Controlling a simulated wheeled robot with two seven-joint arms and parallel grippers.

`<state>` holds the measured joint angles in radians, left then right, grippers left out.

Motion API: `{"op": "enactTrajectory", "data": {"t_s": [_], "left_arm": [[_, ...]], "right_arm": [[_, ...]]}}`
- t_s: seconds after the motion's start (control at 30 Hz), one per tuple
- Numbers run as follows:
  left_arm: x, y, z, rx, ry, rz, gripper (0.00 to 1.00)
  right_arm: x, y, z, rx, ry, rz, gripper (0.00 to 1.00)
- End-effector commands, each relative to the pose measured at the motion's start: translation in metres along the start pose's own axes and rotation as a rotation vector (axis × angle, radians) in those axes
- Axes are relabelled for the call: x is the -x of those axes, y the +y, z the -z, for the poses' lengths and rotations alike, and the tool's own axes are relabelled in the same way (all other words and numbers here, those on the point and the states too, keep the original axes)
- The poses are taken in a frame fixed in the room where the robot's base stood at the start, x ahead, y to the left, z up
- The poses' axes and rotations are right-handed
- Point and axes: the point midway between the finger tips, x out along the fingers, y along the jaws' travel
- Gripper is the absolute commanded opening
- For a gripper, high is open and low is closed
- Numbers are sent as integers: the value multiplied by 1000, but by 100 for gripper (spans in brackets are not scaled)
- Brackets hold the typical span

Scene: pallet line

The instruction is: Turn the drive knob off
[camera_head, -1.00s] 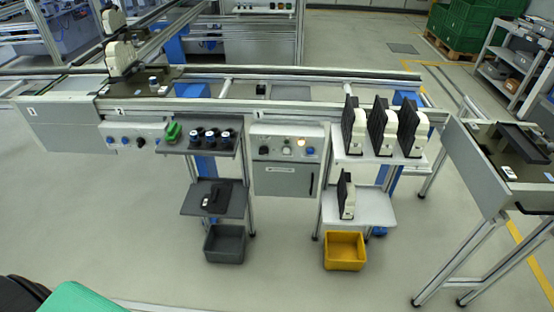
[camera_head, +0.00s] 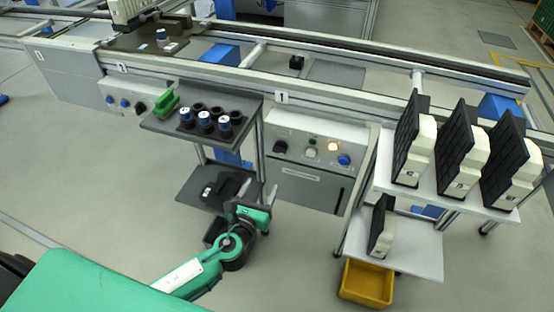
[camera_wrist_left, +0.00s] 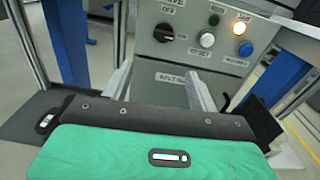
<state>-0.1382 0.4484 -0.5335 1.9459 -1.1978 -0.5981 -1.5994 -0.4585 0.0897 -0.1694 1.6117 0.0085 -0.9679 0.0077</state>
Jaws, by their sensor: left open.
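The drive knob (camera_head: 280,146) is a black rotary knob at the left of the grey control panel (camera_head: 352,142). In the left wrist view the knob (camera_wrist_left: 163,33) stands near the top, under a label reading OFF. I cannot tell surely which setting it points to. An amber lamp (camera_head: 333,147) on the panel is lit. My left gripper (camera_head: 259,191) is open and empty, in front of and below the panel, apart from the knob. In the left wrist view its two fingers (camera_wrist_left: 160,84) point toward the panel, below the knob. My right gripper is not in view.
A white button (camera_head: 310,153) and a blue button (camera_head: 344,160) sit beside the knob. A shelf (camera_head: 165,126) with dark cups and a green part stands left. White shelves (camera_head: 385,172) with several black-and-white units stand right. A yellow bin (camera_head: 366,284) lies below.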

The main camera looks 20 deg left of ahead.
Motion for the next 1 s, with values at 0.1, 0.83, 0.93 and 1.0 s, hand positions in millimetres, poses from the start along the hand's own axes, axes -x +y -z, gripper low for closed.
{"op": "enactTrajectory", "data": {"t_s": [0.1,0.83,0.93,1.0], "left_arm": [[-3,-3,-11,-38,-30,6,60],[-122,-4,-14,-36,-28,6,60],[-131,-4,-15,-36,-28,5,60],[-134,-4,-14,-36,-27,5,60]], "right_arm": [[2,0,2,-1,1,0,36],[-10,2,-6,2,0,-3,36],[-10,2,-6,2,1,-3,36],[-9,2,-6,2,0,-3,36]]}}
